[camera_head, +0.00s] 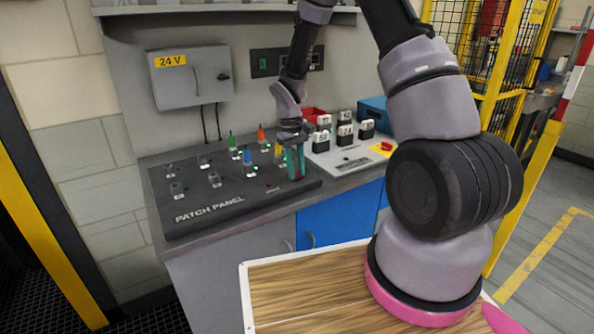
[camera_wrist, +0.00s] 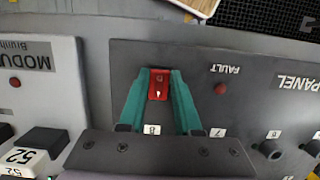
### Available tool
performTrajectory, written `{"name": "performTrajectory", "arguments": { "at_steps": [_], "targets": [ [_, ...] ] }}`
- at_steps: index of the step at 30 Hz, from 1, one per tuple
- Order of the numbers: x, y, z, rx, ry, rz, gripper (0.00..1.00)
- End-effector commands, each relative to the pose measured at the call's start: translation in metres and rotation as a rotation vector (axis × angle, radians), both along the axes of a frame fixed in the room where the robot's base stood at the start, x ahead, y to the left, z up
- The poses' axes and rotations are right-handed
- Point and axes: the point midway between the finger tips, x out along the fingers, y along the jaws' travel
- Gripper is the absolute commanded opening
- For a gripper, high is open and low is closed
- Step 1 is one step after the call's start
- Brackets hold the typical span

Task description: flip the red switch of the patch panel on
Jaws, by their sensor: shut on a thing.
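The black patch panel (camera_head: 222,202) lies on the counter, with several coloured plugs standing in its sockets. The wrist view shows its near edge upside down, with the red switch (camera_wrist: 158,86) beside the label 8. My gripper (camera_head: 297,163) points down at the panel's right end. In the wrist view its teal fingers (camera_wrist: 158,76) stand on both sides of the red switch and are shut on it. In the head view the fingers hide the switch. I cannot tell whether the switch is on or off.
A red fault light (camera_wrist: 220,88) sits beside the switch. Right of the panel is a light module board (camera_head: 343,160) with several white-and-black blocks and a red button (camera_head: 386,146). A grey 24 V box (camera_head: 190,78) hangs behind. A blue box (camera_head: 374,112) stands at the back.

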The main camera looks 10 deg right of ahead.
Motion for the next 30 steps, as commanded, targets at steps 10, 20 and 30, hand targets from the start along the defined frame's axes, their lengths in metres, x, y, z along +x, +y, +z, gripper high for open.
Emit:
{"name": "performTrajectory", "arguments": {
  "at_steps": [10,20,30],
  "targets": [
    [0.0021,0.0002,0.0008,-0.022,0.068,0.000,0.00],
    [0.0021,0.0003,0.0009,-0.022,0.068,0.000,0.62],
    [0.0049,0.0014,0.0095,-0.021,0.065,-0.001,0.62]
  ]
}}
